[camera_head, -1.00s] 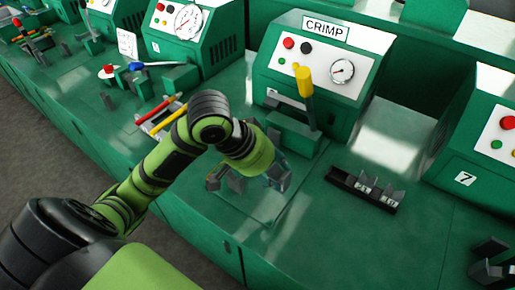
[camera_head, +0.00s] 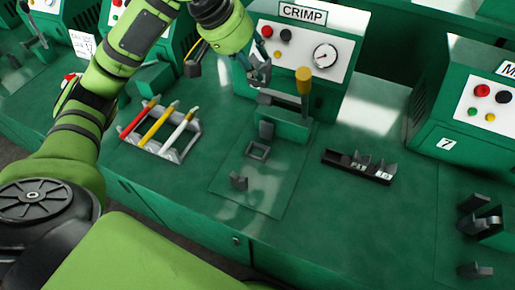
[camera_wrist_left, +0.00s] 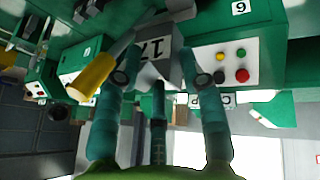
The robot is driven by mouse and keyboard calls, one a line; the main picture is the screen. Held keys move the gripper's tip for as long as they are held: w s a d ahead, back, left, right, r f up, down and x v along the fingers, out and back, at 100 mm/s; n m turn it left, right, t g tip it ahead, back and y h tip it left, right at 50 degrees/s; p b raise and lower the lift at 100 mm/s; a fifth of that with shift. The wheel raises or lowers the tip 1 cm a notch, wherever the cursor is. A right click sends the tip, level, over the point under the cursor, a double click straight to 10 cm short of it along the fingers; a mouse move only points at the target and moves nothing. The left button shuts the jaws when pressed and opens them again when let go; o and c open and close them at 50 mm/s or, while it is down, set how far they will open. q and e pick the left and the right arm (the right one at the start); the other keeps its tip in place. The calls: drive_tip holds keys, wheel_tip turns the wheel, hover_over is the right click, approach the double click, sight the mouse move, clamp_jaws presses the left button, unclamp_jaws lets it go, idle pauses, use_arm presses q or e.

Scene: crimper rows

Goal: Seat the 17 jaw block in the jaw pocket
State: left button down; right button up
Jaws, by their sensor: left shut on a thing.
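My left gripper (camera_head: 252,66) is raised in front of the CRIMP press panel and is shut on the 17 jaw block (camera_head: 262,74). In the left wrist view the grey block (camera_wrist_left: 155,55) shows its "17" label between the fingertips (camera_wrist_left: 160,79). The jaw pocket (camera_head: 258,151) appears to be the small square frame on the press bed, below and apart from the block. It looks empty. A dark upright piece (camera_head: 266,130) stands just behind it, and a small dark piece (camera_head: 239,181) stands in front. My right gripper is not in view.
The yellow-handled lever (camera_head: 303,82) rises close to the right of my gripper. A black rack (camera_head: 335,160) with labelled blocks lies right of the bed. A grey holder (camera_head: 172,155) with red, yellow and white sticks stands left. The bench front is clear.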

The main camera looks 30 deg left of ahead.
use_arm(q)
drive_tip(key=shift+a, duration=0.25)
drive_tip(key=shift+w+d+f+p, duration=0.1)
drive_tip(key=shift+f+p, duration=0.25)
drive_tip(key=shift+f, duration=6.5)
drive_tip(key=shift+w+f+p, duration=0.1)
drive_tip(key=shift+f+p, duration=0.2)
drive_tip(key=shift+f, duration=6.5)
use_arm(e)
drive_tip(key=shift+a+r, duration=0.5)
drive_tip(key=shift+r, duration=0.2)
use_arm(q)
drive_tip(key=shift+s, duration=0.1)
drive_tip(key=c, duration=0.7)
unclamp_jaws()
drive_tip(key=shift+f, duration=0.2)
drive_tip(key=shift+c, duration=0.2)
drive_tip(key=v, duration=1.2)
drive_tip(key=shift+b, duration=0.35)
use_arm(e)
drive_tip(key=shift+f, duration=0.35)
